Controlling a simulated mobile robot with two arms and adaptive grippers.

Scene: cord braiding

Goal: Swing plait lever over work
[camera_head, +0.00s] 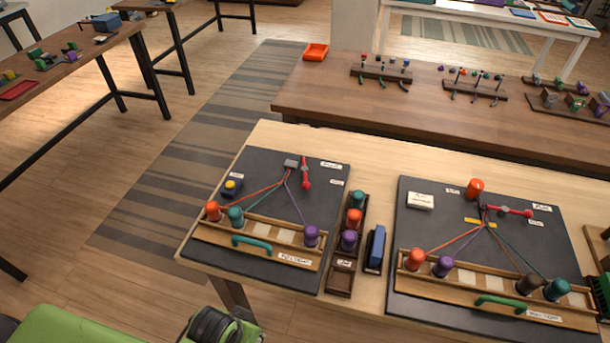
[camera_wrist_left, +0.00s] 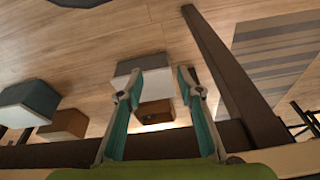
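Two dark braiding boards lie on the light wood table. The left board (camera_head: 262,196) has a red lever (camera_head: 305,176) beside a grey block (camera_head: 291,163), where several coloured cords meet. The right board (camera_head: 566,254) has another red lever (camera_head: 512,210), pointing right from where its cords gather. The cords fan out to coloured bobbins on wooden rails, each rail with a green handle. My left gripper (camera_wrist_left: 156,88) is open and empty, its teal-padded fingers well apart over the floor. It touches neither lever. My right gripper is not in view.
A narrow bobbin tray (camera_head: 340,280) and a blue block (camera_head: 375,249) stand between the boards. An orange bobbin (camera_head: 474,188) stands on the right board. A darker table (camera_head: 330,93) with small racks is behind. My green arm part is at the lower left.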

